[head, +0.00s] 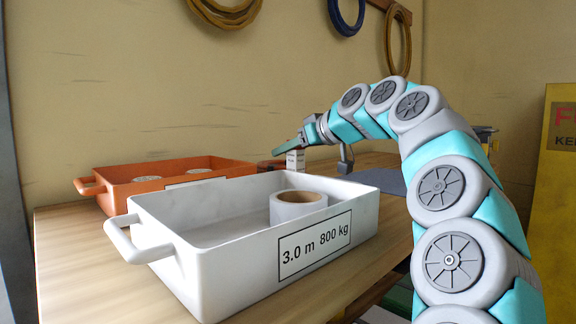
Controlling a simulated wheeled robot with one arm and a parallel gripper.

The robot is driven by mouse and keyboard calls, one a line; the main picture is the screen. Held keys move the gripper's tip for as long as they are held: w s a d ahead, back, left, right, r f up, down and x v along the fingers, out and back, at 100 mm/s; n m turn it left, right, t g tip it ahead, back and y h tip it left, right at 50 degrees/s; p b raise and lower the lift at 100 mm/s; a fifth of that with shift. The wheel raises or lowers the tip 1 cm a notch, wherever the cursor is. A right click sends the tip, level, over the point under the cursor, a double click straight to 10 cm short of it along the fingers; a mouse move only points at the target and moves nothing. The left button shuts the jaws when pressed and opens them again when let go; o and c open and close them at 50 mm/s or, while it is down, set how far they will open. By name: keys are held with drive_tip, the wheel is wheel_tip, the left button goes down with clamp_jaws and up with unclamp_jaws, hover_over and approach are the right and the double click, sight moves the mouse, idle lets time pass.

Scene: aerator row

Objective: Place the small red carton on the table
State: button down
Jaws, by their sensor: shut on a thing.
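My gripper (292,147) is at the back of the table, beyond the white tray, and seen from far off. It is shut on a small box-shaped thing (296,160), which I take to be the small red carton. The side facing me looks pale with a dark mark. The carton's lower end is close to the tray's rim in the picture, and I cannot tell whether it touches the table. The wooden table (75,245) runs along the wall.
A white tray (225,275) marked "3.0 m 800 kg" holds a pale roll (298,208). An orange tray (125,190) behind it holds round pieces. A dark reddish thing (270,165) is left of the carton. A grey mat (380,181) lies right. Coils hang on the wall.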

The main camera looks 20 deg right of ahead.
sight(288, 163)
drive_tip(key=shift+f, duration=1.65)
drive_tip(key=shift+f+b, duration=0.2)
drive_tip(key=shift+b, duration=0.15)
drive_tip(key=c, duration=0.5)
unclamp_jaws()
drive_tip(key=shift+r, duration=0.15)
drive_tip(key=shift+s+r, duration=0.1)
drive_tip(key=shift+r, duration=0.05)
drive_tip(key=v, duration=1.2)
